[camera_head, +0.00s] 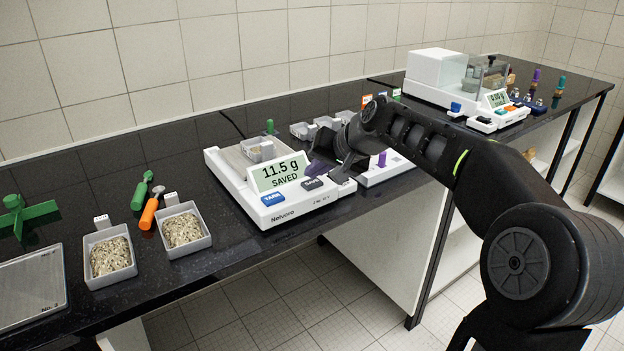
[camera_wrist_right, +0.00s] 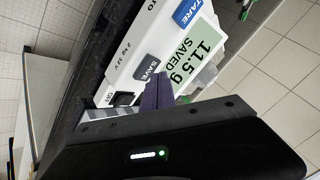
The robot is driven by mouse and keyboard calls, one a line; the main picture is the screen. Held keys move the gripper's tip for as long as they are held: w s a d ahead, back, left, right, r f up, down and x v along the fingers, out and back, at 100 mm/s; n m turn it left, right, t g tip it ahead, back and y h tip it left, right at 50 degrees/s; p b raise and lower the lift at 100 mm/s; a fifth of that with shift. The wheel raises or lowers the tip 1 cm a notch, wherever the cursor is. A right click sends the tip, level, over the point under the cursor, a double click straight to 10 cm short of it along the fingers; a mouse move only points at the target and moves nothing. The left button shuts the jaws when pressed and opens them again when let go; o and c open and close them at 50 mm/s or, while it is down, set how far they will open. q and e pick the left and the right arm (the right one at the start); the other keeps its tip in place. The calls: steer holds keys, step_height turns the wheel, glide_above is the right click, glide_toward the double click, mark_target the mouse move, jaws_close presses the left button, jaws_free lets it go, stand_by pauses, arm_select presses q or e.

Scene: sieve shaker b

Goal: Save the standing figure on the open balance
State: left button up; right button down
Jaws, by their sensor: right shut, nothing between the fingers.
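The open balance (camera_head: 285,212) is white and stands on the black bench. Its tilted display (camera_head: 279,171) reads 11.5 g with the word SAVED under it; the wrist view shows the same display (camera_wrist_right: 196,52). A blue TARE key (camera_head: 272,198) and a dark SAVE key (camera_head: 312,184) are on its front; the wrist view shows the SAVE key (camera_wrist_right: 146,68) uncovered. My right gripper (camera_head: 319,168) is shut and empty, its purple fingertips (camera_wrist_right: 157,92) close to the SAVE key and display. I cannot tell whether they touch anything. My left gripper is not in view.
A small grey tray (camera_head: 262,150) sits on the balance pan. Two grain-filled trays (camera_head: 118,275) (camera_head: 205,240), a green scoop (camera_head: 142,192) and an orange scoop (camera_head: 149,212) lie to the left. An enclosed balance (camera_head: 434,70) stands back right. More small trays (camera_head: 302,131) are behind my gripper.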

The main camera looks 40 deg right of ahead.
mark_target(315, 184)
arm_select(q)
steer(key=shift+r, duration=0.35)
arm_select(e)
steer(key=shift+r, duration=0.4)
step_height(315, 184, up, 5)
steer(key=p, duration=0.4)
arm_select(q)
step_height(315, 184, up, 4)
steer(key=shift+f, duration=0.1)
arm_select(e)
steer(key=shift+f, duration=0.1)
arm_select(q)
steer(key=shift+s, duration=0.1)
